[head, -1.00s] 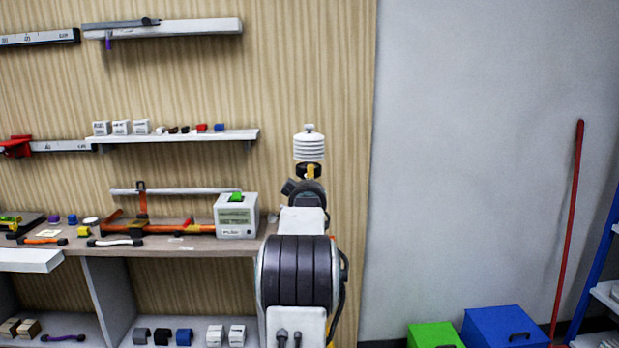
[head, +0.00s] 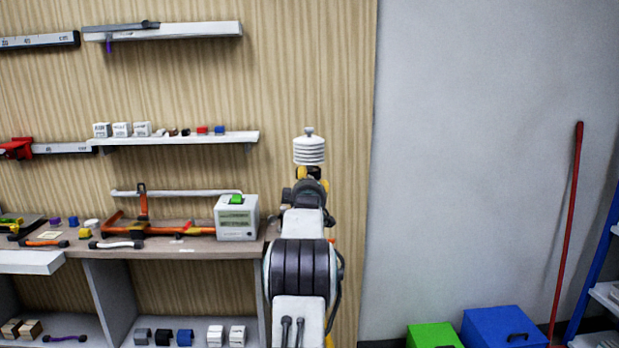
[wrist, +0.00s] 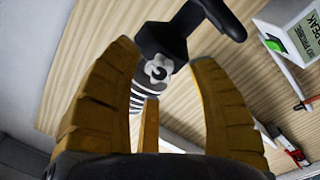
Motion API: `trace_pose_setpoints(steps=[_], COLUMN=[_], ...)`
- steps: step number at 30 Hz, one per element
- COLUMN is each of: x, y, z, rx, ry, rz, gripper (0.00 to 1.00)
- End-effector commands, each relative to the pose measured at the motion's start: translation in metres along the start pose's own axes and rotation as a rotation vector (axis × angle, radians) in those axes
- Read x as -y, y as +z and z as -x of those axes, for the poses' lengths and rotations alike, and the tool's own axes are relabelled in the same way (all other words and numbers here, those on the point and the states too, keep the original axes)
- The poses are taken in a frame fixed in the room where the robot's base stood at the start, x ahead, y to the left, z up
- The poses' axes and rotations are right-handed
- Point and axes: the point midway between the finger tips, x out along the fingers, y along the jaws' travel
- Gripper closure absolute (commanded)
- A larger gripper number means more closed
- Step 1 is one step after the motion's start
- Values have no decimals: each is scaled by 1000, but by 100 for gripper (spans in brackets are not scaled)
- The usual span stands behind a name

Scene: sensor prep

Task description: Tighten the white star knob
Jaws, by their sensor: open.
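The white star knob (wrist: 157,70) shows in the wrist view on a black clamp (wrist: 165,38), in front of a stack of white discs (wrist: 140,92). In the head view this stack is a white louvered shield (head: 309,151) in front of the wood panel; the knob is hidden there behind my arm. My gripper (wrist: 163,55) is open, its yellow fingers spread on either side of the knob in the picture. I cannot tell whether any finger touches it. In the head view only bits of my gripper (head: 311,173) show, just below the shield.
A workbench (head: 160,248) at left holds a white box (head: 238,221) with a green top and an orange tool. A shelf (head: 180,138) with small blocks is above. Blue (head: 503,327) and green (head: 434,335) boxes stand at lower right.

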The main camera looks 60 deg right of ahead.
Motion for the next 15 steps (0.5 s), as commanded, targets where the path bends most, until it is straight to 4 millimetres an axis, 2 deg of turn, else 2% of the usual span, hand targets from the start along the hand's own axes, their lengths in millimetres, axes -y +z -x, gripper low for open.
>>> trace_pose_setpoints(steps=[6, 15], x=[0, 0], y=[0, 0], z=[-17, -27], rx=[1, 1], ry=[-1, -1], rz=[-1, -1], gripper=[47, 47])
